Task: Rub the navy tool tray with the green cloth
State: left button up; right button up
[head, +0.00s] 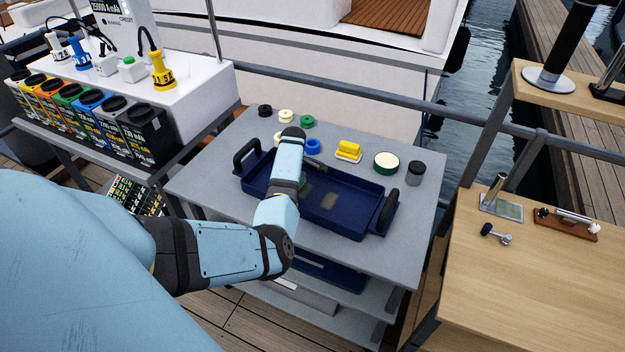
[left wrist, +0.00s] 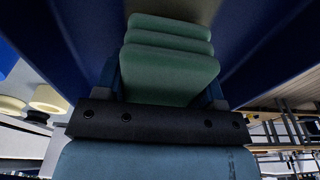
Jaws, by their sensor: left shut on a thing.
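The navy tool tray (head: 345,222) lies on the grey table, with a black handle at each end. Dull brownish smudges (head: 328,201) show on its floor. My left gripper (left wrist: 163,88) is shut on the folded green cloth (left wrist: 168,62), which shows as several stacked layers in the left wrist view. In the head view my left arm reaches down into the left half of the tray and hides most of the cloth. Whether the cloth touches the tray floor I cannot tell. My right gripper is not in view.
A wooden bench (head: 540,290) stands at the right. A lower shelf (head: 350,318) sits under the table.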

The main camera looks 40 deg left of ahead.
aim_at(320, 197)
pick_arm(q)
jog(key=shift+f+b, duration=0.4)
jog(key=shift+f, duration=0.2)
dwell(0.4)
jog(key=shift+d, duration=0.1)
jog(key=shift+d+r, duration=0.1)
jog(key=shift+d, duration=0.2)
jog(key=d+p, duration=0.1)
jog(key=d, duration=0.1)
jog(key=w+d+p, duration=0.1)
jog(key=d, duration=0.1)
jog(key=shift+d, duration=0.3)
jog(key=shift+d, duration=0.1)
jog(key=shift+w+d+p, duration=0.15)
jog(key=shift+d, duration=0.75)
jog(key=shift+w+d+p, duration=0.1)
jog(key=shift+w+d, duration=0.1)
jog(key=shift+d, duration=0.7)
jog(key=shift+w+d+p, duration=0.15)
jog(key=shift+d, duration=0.75)
